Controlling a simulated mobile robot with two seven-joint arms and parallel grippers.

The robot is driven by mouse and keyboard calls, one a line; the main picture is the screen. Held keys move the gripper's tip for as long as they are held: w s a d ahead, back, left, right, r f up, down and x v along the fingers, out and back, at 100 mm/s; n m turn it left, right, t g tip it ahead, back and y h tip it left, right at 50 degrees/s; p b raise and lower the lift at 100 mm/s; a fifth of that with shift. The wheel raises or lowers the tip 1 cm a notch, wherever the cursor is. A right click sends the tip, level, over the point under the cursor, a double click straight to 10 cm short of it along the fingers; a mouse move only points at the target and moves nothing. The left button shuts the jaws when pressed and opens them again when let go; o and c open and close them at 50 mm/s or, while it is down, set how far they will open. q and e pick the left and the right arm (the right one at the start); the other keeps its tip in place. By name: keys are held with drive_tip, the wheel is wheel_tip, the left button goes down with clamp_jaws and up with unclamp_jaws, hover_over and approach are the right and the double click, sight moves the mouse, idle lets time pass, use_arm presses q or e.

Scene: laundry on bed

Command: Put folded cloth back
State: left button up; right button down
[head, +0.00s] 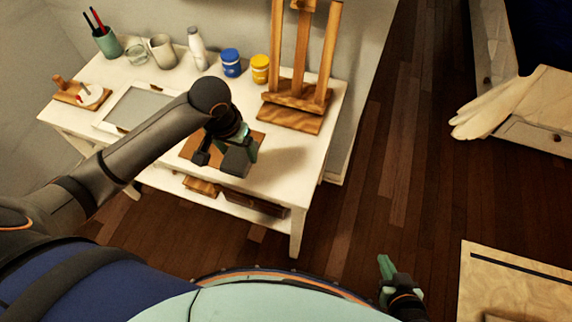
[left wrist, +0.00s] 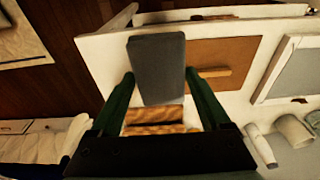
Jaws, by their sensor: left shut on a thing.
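A dark grey folded cloth (head: 238,162) is in my left gripper (head: 228,150), above the white table (head: 283,175). In the left wrist view the cloth (left wrist: 157,65) is a flat grey block between the two green fingers (left wrist: 165,90), which touch its sides. A brown board (head: 194,147) lies on the table under and beside the gripper; it also shows in the left wrist view (left wrist: 225,52). The gap between cloth and table is hard to judge. My right gripper (head: 388,268) is low over the floor, away from the table; its finger gap is unclear.
A wooden easel (head: 298,95), yellow jar (head: 260,68), blue jar (head: 231,62), white bottle (head: 197,47), mug (head: 162,50) and pencil cup (head: 107,42) line the table's back. A framed panel (head: 137,107) lies left. Cream cloth (head: 515,100) drapes at right.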

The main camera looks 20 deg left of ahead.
use_arm(q)
drive_tip(key=w+d+f, duration=0.2)
drive_tip(key=d, duration=0.1)
drive_tip(key=w+d+f, duration=0.2)
drive_tip(key=f, duration=0.1)
drive_tip(key=w+d+f+b, duration=0.1)
drive_tip(key=w+d+f, duration=0.1)
drive_tip(key=d+f, duration=0.1)
drive_tip(key=shift+w+d+f, duration=0.1)
drive_tip(key=shift+w+d, duration=0.2)
drive_tip(key=shift+w+d+f, duration=0.1)
drive_tip(key=shift+f, duration=0.85)
drive_tip(key=shift+w+d+f, duration=0.1)
drive_tip(key=shift+f, duration=0.8)
drive_tip(key=shift+b, duration=0.3)
